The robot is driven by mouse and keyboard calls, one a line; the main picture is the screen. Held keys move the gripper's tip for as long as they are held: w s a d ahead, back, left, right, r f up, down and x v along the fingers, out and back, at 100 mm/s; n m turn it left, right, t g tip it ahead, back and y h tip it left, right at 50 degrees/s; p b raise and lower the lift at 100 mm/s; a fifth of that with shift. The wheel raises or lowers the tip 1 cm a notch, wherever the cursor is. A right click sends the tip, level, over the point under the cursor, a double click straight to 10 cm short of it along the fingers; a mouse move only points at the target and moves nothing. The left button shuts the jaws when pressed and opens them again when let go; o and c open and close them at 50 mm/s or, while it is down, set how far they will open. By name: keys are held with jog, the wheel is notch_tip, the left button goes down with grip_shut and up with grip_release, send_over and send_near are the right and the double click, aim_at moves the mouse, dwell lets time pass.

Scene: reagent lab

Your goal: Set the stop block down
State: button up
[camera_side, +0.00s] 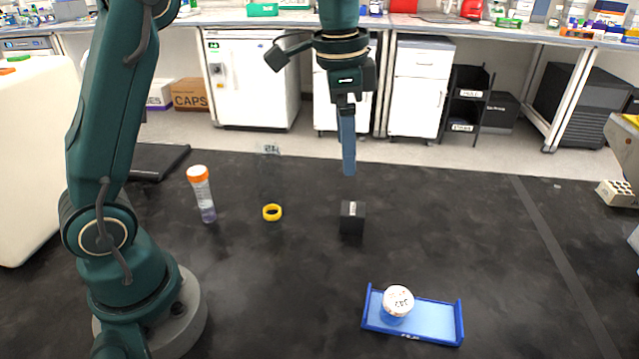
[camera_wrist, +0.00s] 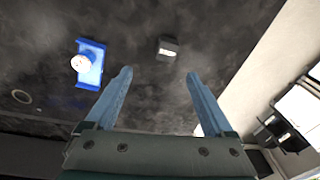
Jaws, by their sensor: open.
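The stop block (camera_side: 352,217) is a small black block with a light label on its top. It stands on the dark bench, and it also shows in the wrist view (camera_wrist: 168,48) beyond the fingertips. My gripper (camera_side: 348,172) hangs above the block in the side view, apart from it. In the wrist view my gripper (camera_wrist: 156,75) has its two blue fingers spread wide with nothing between them.
A blue tray (camera_side: 440,322) holds a white-lidded jar (camera_side: 398,302) at the front right. An orange-capped tube (camera_side: 202,195) stands at left, near a yellow ring (camera_side: 272,212) and a clear, hard-to-see vessel (camera_side: 268,165). The bench around the block is clear.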

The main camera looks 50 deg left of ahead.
jog(key=s+d+f+n+t, duration=0.1)
jog(key=s+n+t, duration=0.3)
jog(key=s, duration=1.2)
jog(key=n, duration=0.2)
jog(key=shift+s+d+f+n, duration=0.2)
jog(key=shift+s+d+n, duration=0.1)
jog(key=shift+s+n, duration=0.1)
